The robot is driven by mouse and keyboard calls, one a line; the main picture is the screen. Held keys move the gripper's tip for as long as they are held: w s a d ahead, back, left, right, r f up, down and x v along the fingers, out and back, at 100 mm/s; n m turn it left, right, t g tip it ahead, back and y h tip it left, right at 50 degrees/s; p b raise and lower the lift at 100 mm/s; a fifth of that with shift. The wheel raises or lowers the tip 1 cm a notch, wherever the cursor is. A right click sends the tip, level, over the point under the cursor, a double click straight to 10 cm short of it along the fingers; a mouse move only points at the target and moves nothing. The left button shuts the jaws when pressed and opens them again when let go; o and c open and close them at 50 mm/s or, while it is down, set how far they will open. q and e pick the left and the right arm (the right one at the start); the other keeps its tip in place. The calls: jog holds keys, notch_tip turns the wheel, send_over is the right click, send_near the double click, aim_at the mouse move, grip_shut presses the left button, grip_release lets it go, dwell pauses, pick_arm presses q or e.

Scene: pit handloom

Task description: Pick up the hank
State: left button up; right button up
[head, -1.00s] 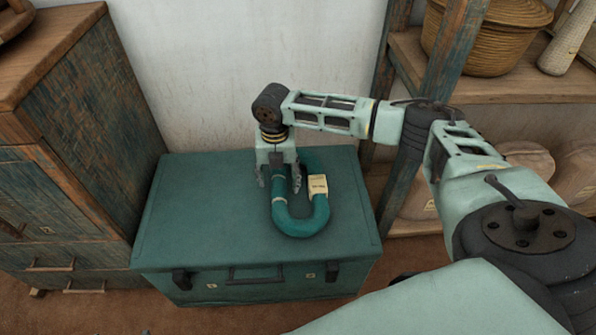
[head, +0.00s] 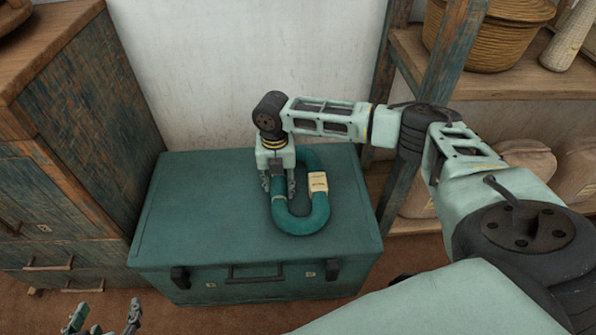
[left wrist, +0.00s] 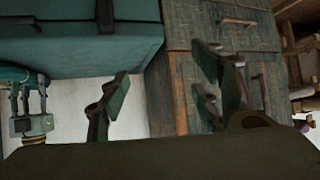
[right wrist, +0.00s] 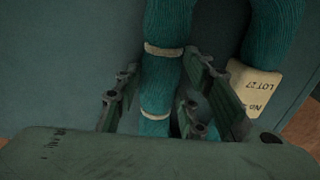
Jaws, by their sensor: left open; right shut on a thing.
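The teal hank (head: 303,222) is a loop of yarn with a paper label, lying on the lid of the green trunk (head: 190,215). My right gripper (head: 279,190) reaches down over the hank's left strand and is shut on it. In the right wrist view the fingers of my right gripper (right wrist: 155,105) stand on both sides of the strand of the hank (right wrist: 167,75), between its pale ties. My left gripper (head: 103,318) is open and empty, low in front of the trunk. Its spread fingers show in the left wrist view (left wrist: 165,85).
A worn wooden cabinet (head: 85,120) stands left of the trunk. A shelf (head: 500,85) on the right holds a basket (head: 488,35) and wrapped bundles (head: 525,155). The wall is close behind the trunk. The lid left of the hank is bare.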

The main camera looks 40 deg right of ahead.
jog(key=c, duration=0.5)
jog(key=shift+r, duration=0.15)
